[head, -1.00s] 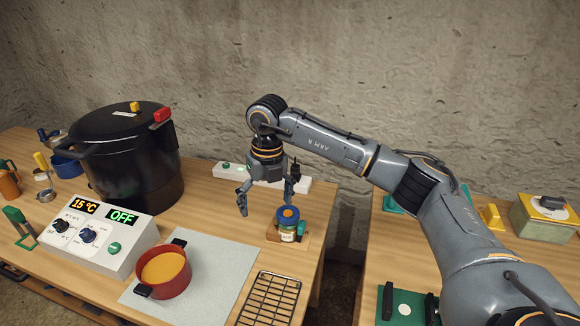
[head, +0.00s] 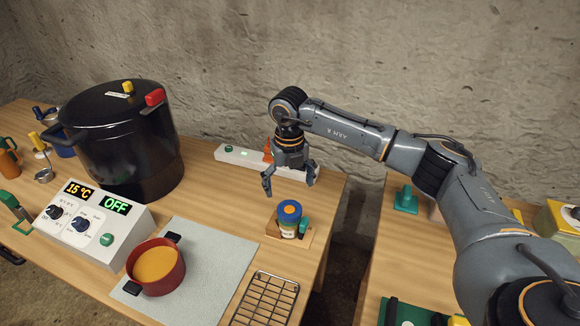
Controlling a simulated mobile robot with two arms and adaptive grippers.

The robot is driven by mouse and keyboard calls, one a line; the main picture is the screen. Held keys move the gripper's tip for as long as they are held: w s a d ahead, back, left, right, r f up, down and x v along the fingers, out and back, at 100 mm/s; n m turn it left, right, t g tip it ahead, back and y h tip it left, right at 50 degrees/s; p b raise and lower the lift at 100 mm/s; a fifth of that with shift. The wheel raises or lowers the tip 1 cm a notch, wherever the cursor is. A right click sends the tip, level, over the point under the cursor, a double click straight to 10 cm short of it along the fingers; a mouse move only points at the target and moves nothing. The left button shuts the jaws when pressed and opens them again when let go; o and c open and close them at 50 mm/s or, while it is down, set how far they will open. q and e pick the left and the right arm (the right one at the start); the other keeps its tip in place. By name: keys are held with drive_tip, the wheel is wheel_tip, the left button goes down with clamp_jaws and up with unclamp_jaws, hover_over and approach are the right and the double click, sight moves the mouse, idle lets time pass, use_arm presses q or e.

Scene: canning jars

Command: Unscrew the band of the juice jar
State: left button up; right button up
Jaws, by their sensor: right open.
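A small glass jar (head: 288,231) with a blue band (head: 283,219) and an orange disc on top stands upright on a wooden holder (head: 273,230) near the table's right side. I take it to be the juice jar; its label is too small to read. A teal block of the holder touches or stands close by its right side. My right gripper (head: 289,190) hangs fingers down above and just behind the jar, open and empty, apart from the lid. My left gripper is not in view.
A red pot (head: 170,279) of orange liquid stands on a grey mat (head: 215,262). A wire rack (head: 266,300) lies in front of the jar. A black canner (head: 120,150), a control box (head: 100,240) and a white strip (head: 236,156) stand left and behind. A gap separates the right table.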

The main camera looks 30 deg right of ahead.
sight(290, 209)
wheel_tip(290, 209, down, 8)
drive_tip(key=shift+w+d+r+p, duration=0.1)
drive_tip(key=shift+r+p, duration=0.05)
drive_tip(key=shift+p, duration=0.6)
drive_tip(key=shift+f, duration=0.25)
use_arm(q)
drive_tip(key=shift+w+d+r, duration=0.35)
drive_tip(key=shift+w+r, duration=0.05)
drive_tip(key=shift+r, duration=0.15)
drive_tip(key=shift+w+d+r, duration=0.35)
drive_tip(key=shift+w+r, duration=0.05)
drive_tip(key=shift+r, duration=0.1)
